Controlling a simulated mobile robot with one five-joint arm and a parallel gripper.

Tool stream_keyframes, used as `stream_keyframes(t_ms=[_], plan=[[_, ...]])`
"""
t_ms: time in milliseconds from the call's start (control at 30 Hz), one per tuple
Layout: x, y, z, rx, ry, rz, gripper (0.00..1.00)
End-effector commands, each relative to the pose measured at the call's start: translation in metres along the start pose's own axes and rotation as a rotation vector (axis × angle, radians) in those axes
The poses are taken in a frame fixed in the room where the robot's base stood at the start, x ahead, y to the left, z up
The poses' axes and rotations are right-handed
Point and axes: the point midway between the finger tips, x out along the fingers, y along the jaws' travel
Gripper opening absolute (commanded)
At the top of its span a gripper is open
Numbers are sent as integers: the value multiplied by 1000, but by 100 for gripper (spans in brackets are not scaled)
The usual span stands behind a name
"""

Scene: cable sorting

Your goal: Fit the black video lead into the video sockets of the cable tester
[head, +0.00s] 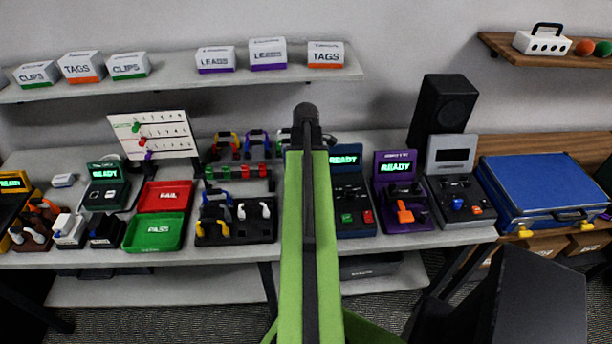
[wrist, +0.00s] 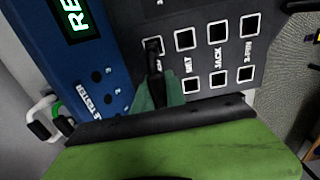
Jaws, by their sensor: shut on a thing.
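The blue cable tester (head: 352,190) stands on the bench just right of my green arm, its screen lit READY. In the wrist view its blue body (wrist: 95,70) is at the left, beside a black panel (wrist: 135,18) with two rows of white-framed square sockets. My gripper (wrist: 158,82) is shut on the black video lead (wrist: 154,58). One black end of the lead is at the leftmost socket of the upper row; I cannot tell how deep it sits. The lower left socket and the rest of the lead are hidden. My arm hides the gripper in the head view.
A purple tester (head: 402,200) and a grey tester (head: 459,190) stand close on the right. A black tray of plugs (head: 235,230) is left of my arm. A white and green lead (wrist: 45,122) lies left of the tester in the wrist view.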

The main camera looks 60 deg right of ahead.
Motion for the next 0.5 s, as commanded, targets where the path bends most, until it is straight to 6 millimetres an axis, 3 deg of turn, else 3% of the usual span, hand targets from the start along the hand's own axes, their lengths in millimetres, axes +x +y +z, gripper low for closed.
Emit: stream_keyframes(t_ms=[367, 400, 500], plan=[[2, 0, 0, 0, 0, 0, 0], [2, 0, 0, 0, 0, 0, 21], [2, 0, 0, -1, 0, 0, 34]])
